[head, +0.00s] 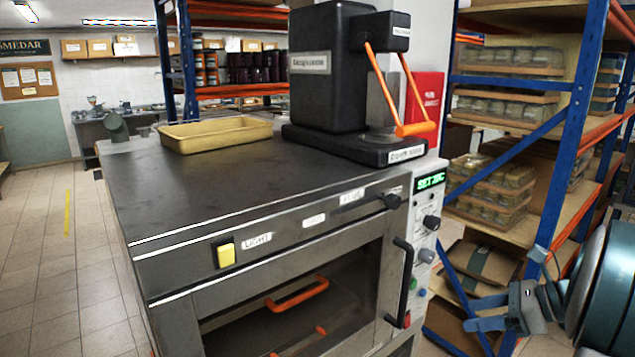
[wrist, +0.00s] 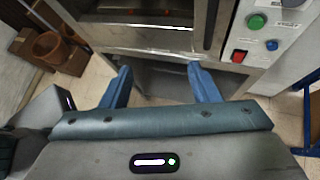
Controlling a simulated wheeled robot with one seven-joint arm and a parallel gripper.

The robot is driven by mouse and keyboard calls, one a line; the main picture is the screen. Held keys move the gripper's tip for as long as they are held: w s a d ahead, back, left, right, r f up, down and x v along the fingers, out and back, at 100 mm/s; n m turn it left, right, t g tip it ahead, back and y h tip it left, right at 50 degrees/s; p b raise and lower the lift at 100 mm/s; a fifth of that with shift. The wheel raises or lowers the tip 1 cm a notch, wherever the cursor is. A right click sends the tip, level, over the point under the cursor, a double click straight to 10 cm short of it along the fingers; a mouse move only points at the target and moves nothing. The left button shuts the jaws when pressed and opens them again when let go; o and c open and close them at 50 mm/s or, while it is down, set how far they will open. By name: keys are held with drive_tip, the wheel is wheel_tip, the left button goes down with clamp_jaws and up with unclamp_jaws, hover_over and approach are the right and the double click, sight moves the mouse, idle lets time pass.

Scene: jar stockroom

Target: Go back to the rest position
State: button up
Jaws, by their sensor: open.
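My gripper (head: 488,313) is at the lower right of the head view, with its blue fingers apart and nothing between them. It hangs in free air to the right of the oven (head: 170,255). In the wrist view my gripper (wrist: 160,82) also shows open and empty, its two blue fingers pointing toward the lower front of the oven (wrist: 150,52). No contact with the oven is visible.
A black machine (head: 330,75) with orange handles and a yellow tray (head: 215,134) stand on the oven top. A blue-and-orange rack (head: 570,120) with jars stands at the right. Clay pots (wrist: 48,46) sit at the wrist view's left. Tiled floor (head: 40,240) is clear at left.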

drive_tip(key=s+a+f+n+g+h, duration=0.1)
drive_tip(key=s+a+n+h, duration=0.9)
drive_tip(key=n, duration=1.5)
drive_tip(key=s+a, duration=0.5)
drive_tip(key=shift+s+a+f+n+g, duration=0.3)
drive_tip(key=shift+a+f, duration=0.1)
